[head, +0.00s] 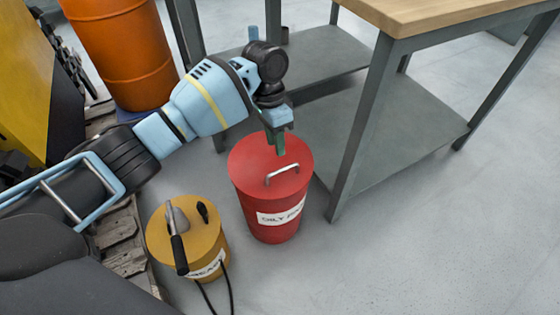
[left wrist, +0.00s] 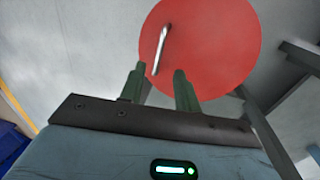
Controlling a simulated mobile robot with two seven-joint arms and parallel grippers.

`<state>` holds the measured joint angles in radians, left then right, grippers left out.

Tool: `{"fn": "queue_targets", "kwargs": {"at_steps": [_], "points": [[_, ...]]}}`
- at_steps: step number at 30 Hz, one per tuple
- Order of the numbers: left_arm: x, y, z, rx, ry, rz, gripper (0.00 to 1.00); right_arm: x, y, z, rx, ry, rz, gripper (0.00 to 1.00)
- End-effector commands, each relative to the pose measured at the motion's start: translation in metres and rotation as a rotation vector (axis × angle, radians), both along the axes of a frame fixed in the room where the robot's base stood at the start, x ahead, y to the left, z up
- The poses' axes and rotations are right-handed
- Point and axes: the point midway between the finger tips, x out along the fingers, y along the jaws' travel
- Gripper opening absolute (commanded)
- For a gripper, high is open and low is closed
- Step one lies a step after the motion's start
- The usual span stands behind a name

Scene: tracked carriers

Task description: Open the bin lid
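The red bin (head: 269,205) stands on the floor in the head view, with a white label that starts with "OILY". Its round red lid (head: 245,165) lies flat on top and looks closed. A metal bar handle (head: 283,173) stands on the lid. My left gripper (head: 280,146) is above the back part of the lid, behind the handle in the picture. In the left wrist view its two green fingers (left wrist: 158,69) are apart with nothing between them, and the handle (left wrist: 161,50) shows just beyond the fingertips against the lid (left wrist: 215,45). My right gripper is not in view.
A yellow can (head: 160,240) with a hose and a black cable stands left of the bin. A workbench (head: 400,15) with a grey lower shelf (head: 400,135) stands close on the right. An orange drum (head: 120,50) is at the back left. The floor (head: 420,250) at front right is clear.

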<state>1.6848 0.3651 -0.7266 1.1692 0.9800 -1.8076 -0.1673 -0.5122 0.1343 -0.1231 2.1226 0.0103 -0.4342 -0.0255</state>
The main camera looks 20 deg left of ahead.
Motion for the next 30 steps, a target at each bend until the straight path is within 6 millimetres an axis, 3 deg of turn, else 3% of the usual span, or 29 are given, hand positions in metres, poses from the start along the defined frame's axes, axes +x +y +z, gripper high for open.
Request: {"fn": "queue_targets", "kwargs": {"at_steps": [7,16,26,30], "points": [[-0.004,-0.004,-0.028,0.002,0.004,-0.001,0.33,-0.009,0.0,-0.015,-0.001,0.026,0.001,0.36],[-0.009,-0.01,-0.07,0.001,0.003,-0.001,0.33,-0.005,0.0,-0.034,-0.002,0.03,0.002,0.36],[-0.01,-0.012,-0.075,0.001,-0.001,0.0,0.33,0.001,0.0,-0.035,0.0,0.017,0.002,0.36],[-0.01,-0.012,-0.075,0.001,-0.001,0.0,0.18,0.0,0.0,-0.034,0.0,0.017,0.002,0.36]]}}
